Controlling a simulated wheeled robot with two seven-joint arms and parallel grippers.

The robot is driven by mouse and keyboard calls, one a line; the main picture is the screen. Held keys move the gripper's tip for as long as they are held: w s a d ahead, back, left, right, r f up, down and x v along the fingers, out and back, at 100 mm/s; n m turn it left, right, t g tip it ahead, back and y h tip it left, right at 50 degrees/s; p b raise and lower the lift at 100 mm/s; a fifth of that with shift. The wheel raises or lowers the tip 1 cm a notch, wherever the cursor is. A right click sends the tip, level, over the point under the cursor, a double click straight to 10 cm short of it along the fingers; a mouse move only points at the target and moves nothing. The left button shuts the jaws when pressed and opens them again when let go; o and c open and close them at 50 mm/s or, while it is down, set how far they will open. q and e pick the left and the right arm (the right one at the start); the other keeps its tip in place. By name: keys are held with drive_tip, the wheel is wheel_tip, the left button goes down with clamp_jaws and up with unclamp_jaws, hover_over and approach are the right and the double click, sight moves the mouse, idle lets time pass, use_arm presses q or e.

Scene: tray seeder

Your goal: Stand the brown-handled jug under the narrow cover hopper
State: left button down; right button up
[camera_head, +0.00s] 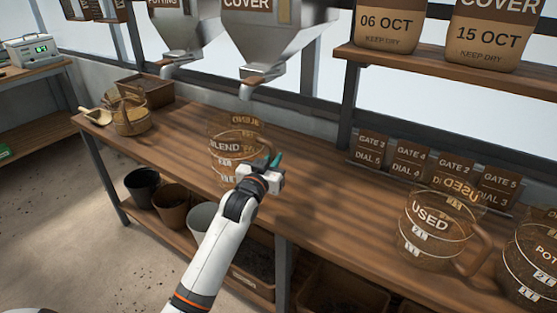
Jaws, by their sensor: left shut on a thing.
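A clear jug marked BLEND (224,150) is at the middle of the bench, with a brown handle on its right side. My left gripper (272,166) is shut on that handle, and my gripper and wrist hide part of the jug's lower side. I cannot tell whether its base touches the bench. A steel hopper marked COVER (270,35) hangs above and behind the jug, its spout (250,88) pointing down behind the jug. Whether this is the narrow one I cannot tell. A clear jug marked USED (425,235) with a brown handle stands at the right. My right gripper is out of view.
A hopper marked POTTING (187,25) hangs to the left. A jug marked POT (535,265) is cut off at the right edge. Gate and dial cards (410,160) stand along the back. A basket (130,115) and wooden box (148,90) are at the left end.

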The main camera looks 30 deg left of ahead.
use_arm(q)
drive_tip(key=w+f, duration=0.3)
drive_tip(key=w, duration=0.2)
drive_tip(key=shift+w+a+f, duration=0.2)
drive_tip(key=shift+w+a, duration=0.15)
drive_tip(key=shift+f, duration=0.1)
drive_tip(key=c, duration=1.4)
unclamp_jaws()
